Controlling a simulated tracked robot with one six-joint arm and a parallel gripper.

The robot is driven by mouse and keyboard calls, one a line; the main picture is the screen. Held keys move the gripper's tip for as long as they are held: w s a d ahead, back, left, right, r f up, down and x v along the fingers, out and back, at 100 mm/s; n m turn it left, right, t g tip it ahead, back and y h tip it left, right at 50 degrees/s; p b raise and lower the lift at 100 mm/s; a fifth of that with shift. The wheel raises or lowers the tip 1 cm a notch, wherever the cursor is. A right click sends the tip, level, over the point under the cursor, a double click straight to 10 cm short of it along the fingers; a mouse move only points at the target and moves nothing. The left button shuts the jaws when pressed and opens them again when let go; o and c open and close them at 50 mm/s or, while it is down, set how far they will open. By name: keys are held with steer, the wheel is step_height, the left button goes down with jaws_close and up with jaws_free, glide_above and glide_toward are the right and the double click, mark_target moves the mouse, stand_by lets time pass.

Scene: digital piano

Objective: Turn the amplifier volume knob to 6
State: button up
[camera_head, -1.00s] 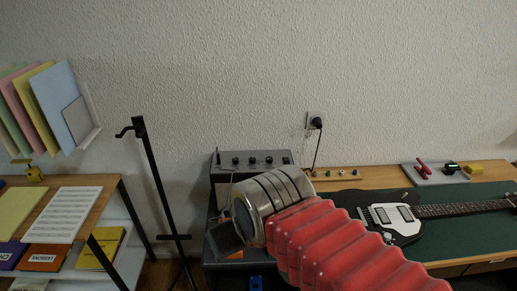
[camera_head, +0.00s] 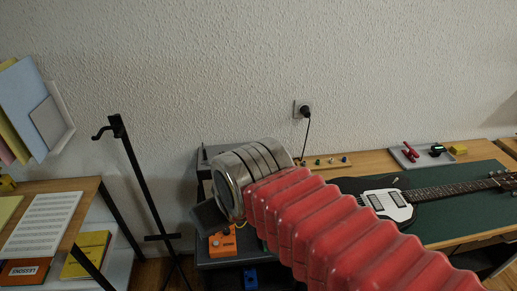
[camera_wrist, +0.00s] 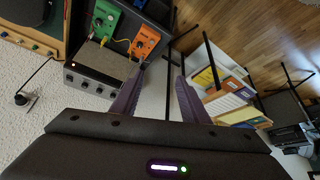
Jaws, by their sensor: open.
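The amplifier is a grey box with a row of dark knobs on its front panel. In the wrist view the amplifier (camera_wrist: 106,63) is left of my gripper (camera_wrist: 157,68), with the volume knob among the row, though I cannot tell which one it is. The knob settings are too small to read. My gripper is open and empty, its two dark fingers apart, and the left finger is nearest the amplifier's end in the picture. In the head view my red and silver arm hides most of the amplifier (camera_head: 205,156); only its upper left edge shows.
An orange pedal (camera_head: 222,243) and a blue pedal (camera_head: 251,276) lie low near my arm; a green pedal (camera_wrist: 104,18) shows in the wrist view. A black stand (camera_head: 144,180) stands to the left. An electric guitar (camera_head: 385,205) lies on the bench at right.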

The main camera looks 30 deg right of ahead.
steer(key=w+d+r+n+g, duration=0.1)
steer(key=w+d+r, duration=0.1)
steer(key=w+d, duration=0.65)
steer(key=w+d+r+n, duration=0.1)
steer(key=w+d, duration=0.5)
steer(key=w, duration=0.6)
steer(key=w+d+f+n, duration=0.1)
steer(key=w+d+f, duration=0.3)
steer(key=d, duration=0.6)
steer(key=w+d+f+y, duration=0.1)
steer(key=w+d+f, duration=0.4)
steer(key=d, duration=0.5)
steer(key=shift+w+d+f+n, duration=0.25)
steer(key=shift+w+n, duration=0.15)
steer(key=shift+w, duration=0.3)
steer(key=x, duration=1.3)
steer(key=shift+a+f, duration=0.35)
steer(key=shift+f, duration=0.05)
